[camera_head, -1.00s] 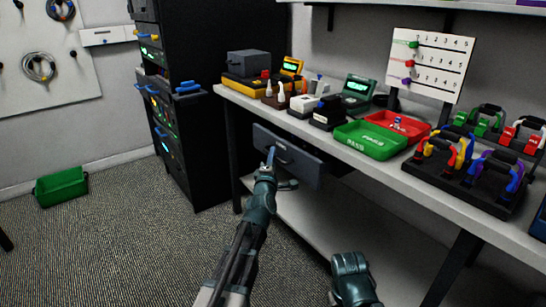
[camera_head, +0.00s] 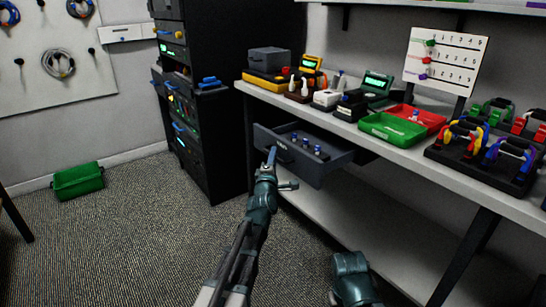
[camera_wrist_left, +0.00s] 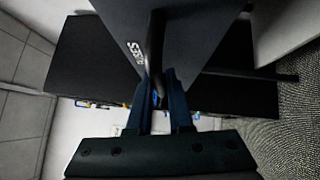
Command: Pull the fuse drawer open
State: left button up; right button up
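The fuse drawer (camera_head: 304,170) under the workbench is pulled out, and its dark grey front faces my left arm. Several small blue-topped fuses (camera_head: 305,143) stand inside it. My left gripper (camera_head: 271,160) is at the drawer front, on its handle. In the left wrist view the fingers (camera_wrist_left: 160,82) are on both sides of the dark handle bar (camera_wrist_left: 156,40) and appear closed on it. The drawer front (camera_wrist_left: 195,30) with white lettering fills the upper middle there. Of my right arm only a teal link shows at the bottom; its gripper is not visible.
A black cabinet (camera_head: 215,140) stands left of the bench. A green bin (camera_head: 78,182) lies on the floor, with clear carpet around it.

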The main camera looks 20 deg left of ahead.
pick_arm(q)
jog(key=o, duration=0.3)
jog(key=shift+o, duration=0.2)
jog(key=shift+s, duration=0.1)
